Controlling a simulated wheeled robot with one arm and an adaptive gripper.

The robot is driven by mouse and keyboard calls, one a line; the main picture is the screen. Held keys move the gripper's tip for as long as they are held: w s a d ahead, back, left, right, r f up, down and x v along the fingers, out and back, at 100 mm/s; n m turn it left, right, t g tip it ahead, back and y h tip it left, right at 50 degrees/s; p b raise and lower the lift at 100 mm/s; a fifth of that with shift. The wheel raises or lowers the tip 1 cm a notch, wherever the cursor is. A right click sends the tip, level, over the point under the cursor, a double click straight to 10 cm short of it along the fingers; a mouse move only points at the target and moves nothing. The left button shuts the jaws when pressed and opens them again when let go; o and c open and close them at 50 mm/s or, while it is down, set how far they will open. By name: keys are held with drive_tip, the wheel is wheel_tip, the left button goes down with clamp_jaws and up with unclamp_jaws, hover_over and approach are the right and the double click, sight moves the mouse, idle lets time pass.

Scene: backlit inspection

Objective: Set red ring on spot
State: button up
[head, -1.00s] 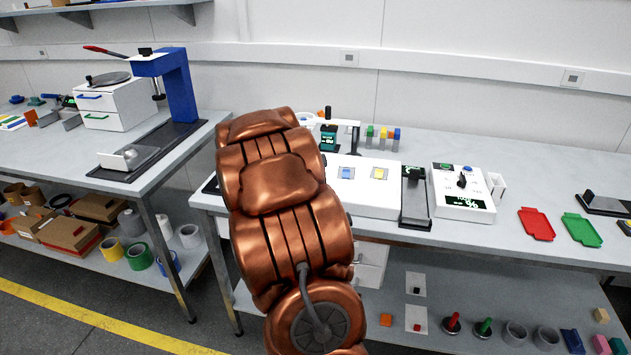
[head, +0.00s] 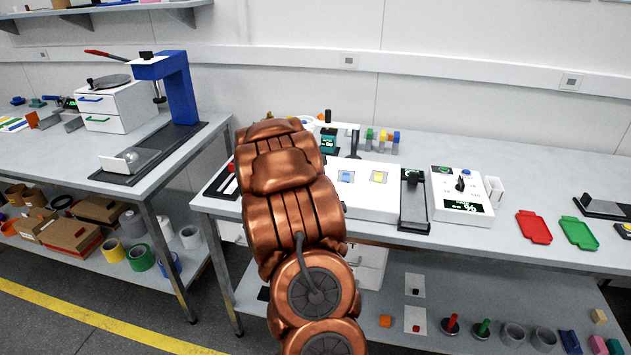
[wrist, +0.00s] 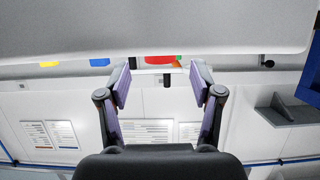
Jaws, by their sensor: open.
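My gripper (wrist: 161,82) is open in the wrist view, its two fingers apart with nothing held between them. A red patch (wrist: 158,59) shows just beyond the fingertips, partly cut off by a large pale surface above. I cannot tell whether it is the red ring. In the head view my copper-coloured arm hides the gripper and part of the bench behind it. A small red thing (head: 231,166) shows at the left edge of my arm, too small to identify. No spot can be made out clearly in either view.
A white box (head: 372,204) with blue and yellow squares stands right of my arm. Beside it are a dark stand (head: 412,208) and a white instrument (head: 460,208). Red (head: 533,227) and green (head: 579,231) trays lie further right. A blue press (head: 180,88) stands on the left bench.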

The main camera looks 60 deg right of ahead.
drive_tip(key=shift+p+x, duration=0.35)
drive_tip(key=shift+x, duration=0.95)
drive_tip(key=shift+c, duration=0.2)
drive_tip(key=c, duration=0.9)
